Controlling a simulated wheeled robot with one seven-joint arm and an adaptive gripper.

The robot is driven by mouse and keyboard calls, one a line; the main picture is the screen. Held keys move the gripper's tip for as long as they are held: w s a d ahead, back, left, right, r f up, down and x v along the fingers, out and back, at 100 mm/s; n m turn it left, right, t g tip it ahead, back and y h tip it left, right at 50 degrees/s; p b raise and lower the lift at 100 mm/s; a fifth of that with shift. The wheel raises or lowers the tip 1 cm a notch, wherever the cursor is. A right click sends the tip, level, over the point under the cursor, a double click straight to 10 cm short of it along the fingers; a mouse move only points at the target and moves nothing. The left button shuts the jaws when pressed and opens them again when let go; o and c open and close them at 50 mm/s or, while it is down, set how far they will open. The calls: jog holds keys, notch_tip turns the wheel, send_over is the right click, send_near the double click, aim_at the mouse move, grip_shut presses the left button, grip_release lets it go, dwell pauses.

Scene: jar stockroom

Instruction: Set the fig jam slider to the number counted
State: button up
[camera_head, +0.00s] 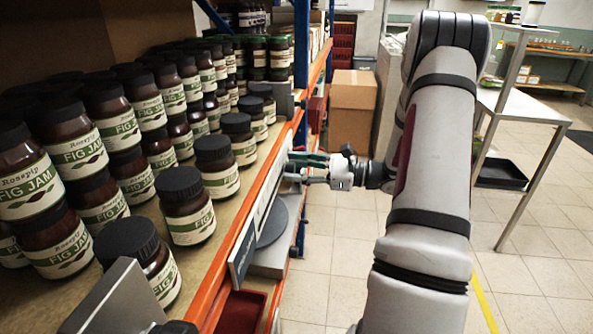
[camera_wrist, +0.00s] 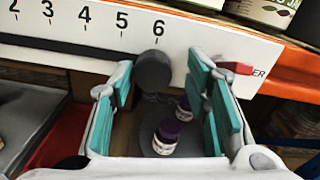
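The slider's dark round knob (camera_wrist: 153,70) sits just below the 6 on a white number strip (camera_wrist: 100,38) in the wrist view. The strip shows 2 to 6. My gripper (camera_wrist: 160,72) is open, its teal-padded fingers to the left and right of the knob, with gaps visible; I cannot tell any contact. In the head view my gripper (camera_head: 293,168) is at the shelf's front edge. Fig jam jars (camera_head: 185,205) with black lids and cream-green labels stand in rows on the shelf, some stacked; the rear ones are partly hidden.
An orange shelf beam (camera_head: 212,290) runs along the front. A grey round plate (camera_head: 272,226) lies below it. Small purple-lidded jars (camera_wrist: 165,138) show beneath my fingers. A red tab (camera_wrist: 238,67) is right of the knob. A cardboard box (camera_head: 352,105) stands beyond; tiled floor is open.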

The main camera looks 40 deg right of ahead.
jog(key=shift+s, duration=0.15)
jog(key=v, duration=1.1)
jog(key=shift+s+d, duration=0.3)
